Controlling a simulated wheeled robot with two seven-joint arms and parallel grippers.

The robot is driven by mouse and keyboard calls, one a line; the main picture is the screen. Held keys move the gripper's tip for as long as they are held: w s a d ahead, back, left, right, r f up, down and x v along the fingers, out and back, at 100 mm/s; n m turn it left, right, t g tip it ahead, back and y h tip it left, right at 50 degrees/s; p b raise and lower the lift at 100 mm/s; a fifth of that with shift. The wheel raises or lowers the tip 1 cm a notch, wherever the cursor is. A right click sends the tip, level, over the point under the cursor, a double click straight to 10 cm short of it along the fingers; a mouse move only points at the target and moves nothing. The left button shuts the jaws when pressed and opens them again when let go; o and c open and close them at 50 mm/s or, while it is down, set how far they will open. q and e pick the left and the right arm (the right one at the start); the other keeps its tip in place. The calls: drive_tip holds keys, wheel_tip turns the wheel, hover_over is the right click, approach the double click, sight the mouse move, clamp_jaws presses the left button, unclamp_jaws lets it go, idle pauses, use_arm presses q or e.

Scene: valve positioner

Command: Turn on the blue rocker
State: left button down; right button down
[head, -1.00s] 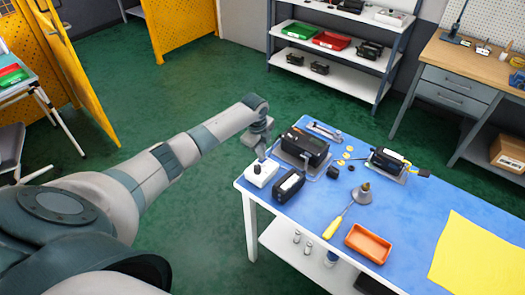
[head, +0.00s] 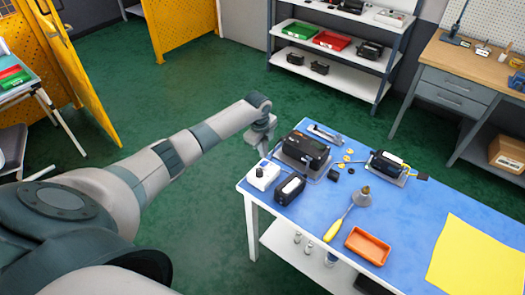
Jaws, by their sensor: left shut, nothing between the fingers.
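A white box (head: 263,179) with a black knob (head: 260,172) on its top sits at the left corner of the blue-topped table (head: 310,222). A small bluish patch, possibly the blue rocker (head: 265,163), shows at the back of the box's top. It is too small to tell which way it is tipped. My left gripper (head: 270,156) points down, shut and empty, just behind the box and beside a black device (head: 305,148). I cannot tell whether its tip touches anything. My right gripper is not in view.
A smaller black unit (head: 290,189) stands just right of the white box. A yellow sheet (head: 478,258) covers the right end.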

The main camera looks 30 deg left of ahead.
sight(266, 161)
use_arm(q)
drive_tip(key=shift+r+p, duration=0.3)
drive_tip(key=shift+r, duration=0.3)
wheel_tip(266, 161, up, 10)
drive_tip(key=w+b, duration=0.1)
drive_tip(key=b, duration=0.3)
drive_tip(key=shift+w+f+b, duration=0.2)
drive_tip(key=shift+w+b, duration=0.05)
drive_tip(key=shift+b, duration=0.15)
drive_tip(key=shift+d, duration=0.1)
